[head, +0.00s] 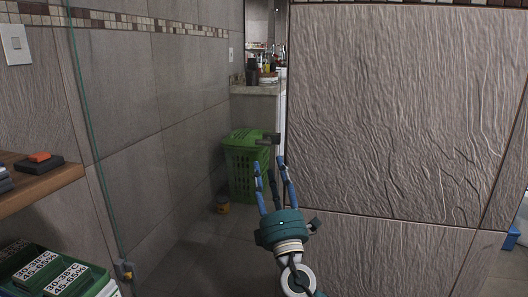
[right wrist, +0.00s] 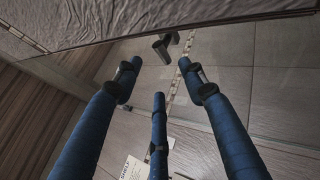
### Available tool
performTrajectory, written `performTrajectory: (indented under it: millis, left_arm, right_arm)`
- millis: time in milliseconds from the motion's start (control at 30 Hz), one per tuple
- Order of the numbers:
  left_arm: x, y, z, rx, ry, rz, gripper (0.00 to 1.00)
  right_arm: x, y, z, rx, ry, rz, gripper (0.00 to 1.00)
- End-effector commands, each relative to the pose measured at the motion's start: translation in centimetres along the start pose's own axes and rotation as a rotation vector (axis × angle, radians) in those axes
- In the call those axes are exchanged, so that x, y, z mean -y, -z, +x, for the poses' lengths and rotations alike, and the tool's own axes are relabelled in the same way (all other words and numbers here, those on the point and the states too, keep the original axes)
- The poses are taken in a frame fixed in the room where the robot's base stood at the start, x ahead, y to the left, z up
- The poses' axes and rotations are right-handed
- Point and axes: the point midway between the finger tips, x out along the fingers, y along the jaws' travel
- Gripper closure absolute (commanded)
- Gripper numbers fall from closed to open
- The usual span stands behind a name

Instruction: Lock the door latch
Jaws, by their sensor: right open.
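A small dark latch-like piece (head: 268,139) sticks out to the left from near the vertical edge of the large textured grey panel (head: 400,110). It also shows in the right wrist view (right wrist: 165,46), just beyond the fingertips. I cannot tell whether the latch is locked. My right gripper (head: 270,164) has blue fingers, spread open and empty, pointing up just below the latch. In the right wrist view the gripper (right wrist: 158,70) has a visible gap between its fingertips and the latch. My left gripper is not in view.
A wooden shelf (head: 45,190) and a green box with labelled items (head: 110,288) are at the left. A counter (head: 258,89) with bottles is at the back.

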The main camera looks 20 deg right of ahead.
Motion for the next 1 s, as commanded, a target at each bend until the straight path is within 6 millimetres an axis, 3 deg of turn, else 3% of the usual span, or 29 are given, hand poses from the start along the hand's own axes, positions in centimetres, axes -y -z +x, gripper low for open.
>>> performTrajectory:
  millis: [200, 400, 600, 867, 1000]
  left_arm:
    - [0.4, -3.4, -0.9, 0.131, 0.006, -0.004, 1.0]
    - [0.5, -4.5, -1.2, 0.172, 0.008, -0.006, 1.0]
    - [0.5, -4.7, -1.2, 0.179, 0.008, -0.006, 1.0]
    - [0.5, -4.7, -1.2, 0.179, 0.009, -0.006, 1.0]
    - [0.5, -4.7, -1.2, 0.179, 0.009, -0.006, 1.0]
  right_arm:
    - [-0.2, -0.1, 4.5, 0.001, 0.0, 0.002, 0.59]
    - [0.0, 0.0, 7.5, 0.0, 0.002, 0.003, 0.59]
    - [0.1, 0.0, 8.8, 0.0, 0.003, 0.003, 0.59]
    - [0.1, 0.0, 8.9, 0.0, 0.003, 0.004, 0.59]
    - [0.1, 0.0, 8.9, 0.0, 0.003, 0.004, 0.85]
